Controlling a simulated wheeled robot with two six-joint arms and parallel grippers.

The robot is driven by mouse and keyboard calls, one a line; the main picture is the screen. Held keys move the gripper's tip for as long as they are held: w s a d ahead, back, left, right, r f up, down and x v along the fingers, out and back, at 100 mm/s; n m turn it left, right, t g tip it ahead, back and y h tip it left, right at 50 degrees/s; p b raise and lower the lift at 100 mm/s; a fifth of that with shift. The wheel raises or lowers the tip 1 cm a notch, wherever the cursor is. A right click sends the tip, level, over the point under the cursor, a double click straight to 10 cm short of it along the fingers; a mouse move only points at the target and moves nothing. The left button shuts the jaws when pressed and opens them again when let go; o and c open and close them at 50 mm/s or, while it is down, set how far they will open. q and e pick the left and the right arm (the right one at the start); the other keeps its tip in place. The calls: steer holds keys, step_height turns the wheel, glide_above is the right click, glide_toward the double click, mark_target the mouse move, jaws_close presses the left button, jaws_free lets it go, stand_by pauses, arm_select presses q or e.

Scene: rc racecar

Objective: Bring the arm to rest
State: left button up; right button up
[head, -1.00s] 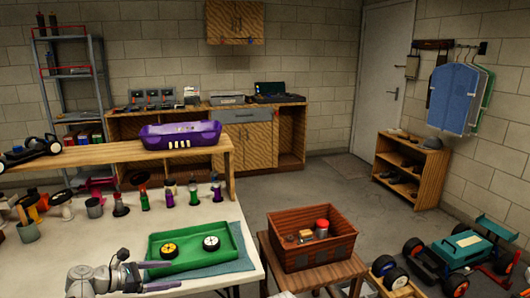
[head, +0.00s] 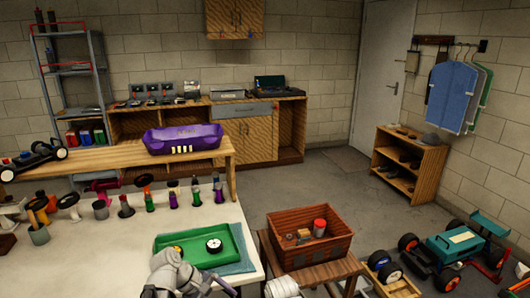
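My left arm comes in at the bottom of the head view, in front of the green tray (head: 233,255). Its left gripper (head: 222,286) is low in the picture, near the front side of the tray; whether its fingers are open or shut does not show clearly. Nothing can be seen held in it. The tray holds a white-rimmed wheel (head: 214,245) and a yellow-rimmed wheel (head: 178,249), partly hidden by the arm.
A wooden crate (head: 284,259) with small items stands on a stool to the right. Several bottles and tools, including a green bottle (head: 150,203), line the table's back. A purple car body (head: 182,138) sits on the shelf. An RC car (head: 452,245) is at the right.

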arm_select(q)
steer(key=s+d+r+m+y+p, duration=0.3)
steer(key=s+m+y+p, duration=0.1)
steer(key=m, duration=0.3)
steer(key=s+d+r+m+g+y+p, duration=0.1)
steer(key=s+d+r+m+y+p, duration=0.2)
steer(key=s+m, duration=0.3)
steer(key=r+m+y+p, duration=0.1)
steer(key=m, duration=0.1)
steer(key=shift+s+m+p, duration=0.15)
steer(key=shift+m+p, duration=0.15)
steer(key=shift+p, duration=0.1)
arm_select(e)
step_height(320, 180, up, 11)
arm_select(q)
steer(key=shift+d, duration=0.1)
arm_select(e)
steer(key=shift+f, duration=0.1)
